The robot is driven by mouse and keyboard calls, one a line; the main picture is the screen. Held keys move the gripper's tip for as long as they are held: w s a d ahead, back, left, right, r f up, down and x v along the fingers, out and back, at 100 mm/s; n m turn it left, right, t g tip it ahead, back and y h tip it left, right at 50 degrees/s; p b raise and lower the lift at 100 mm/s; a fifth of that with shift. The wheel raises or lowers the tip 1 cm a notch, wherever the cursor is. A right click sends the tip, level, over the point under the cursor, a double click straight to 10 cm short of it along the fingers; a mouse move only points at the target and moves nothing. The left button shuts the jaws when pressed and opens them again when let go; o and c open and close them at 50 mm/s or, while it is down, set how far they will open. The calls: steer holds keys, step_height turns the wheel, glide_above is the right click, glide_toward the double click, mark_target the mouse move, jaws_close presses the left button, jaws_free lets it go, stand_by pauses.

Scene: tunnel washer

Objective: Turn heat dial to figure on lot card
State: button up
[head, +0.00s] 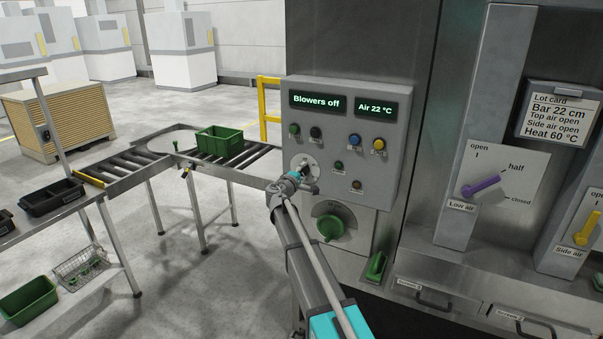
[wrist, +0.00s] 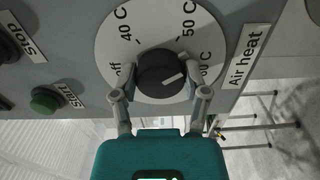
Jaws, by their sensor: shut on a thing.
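The lot card (head: 555,120) at the right of the head view reads "Heat 60 °C". The air heat dial (wrist: 118,32) fills the top of the wrist view, with a white face marked off, 40 C, 50 C and a last figure partly hidden by a finger. My gripper (wrist: 161,82) is shut on its dark knob (wrist: 158,66), one finger on each side. The knob's white mark points right and slightly up, towards the partly hidden figure; the exact alignment is unclear. In the head view my gripper (head: 302,180) covers much of the dial.
The control panel (head: 380,110) shows "Blowers off" and "Air 22 °C". A green start button (wrist: 46,100) and a stop button sit beside the dial. A green handwheel (head: 329,227) is just below. A roller conveyor with a green crate (head: 220,146) stands left.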

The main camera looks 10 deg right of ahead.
steer(key=m, duration=0.6)
steer(key=shift+w+a+m, duration=0.1)
steer(key=shift+m, duration=0.2)
stand_by(0.4)
steer(key=o, duration=1.1)
steer(key=shift+f, duration=0.1)
steer(key=shift+o, duration=0.2)
steer(key=shift+v, duration=0.8)
steer(key=v, duration=1)
steer(key=shift+s, duration=0.2)
steer(key=shift+a, duration=0.1)
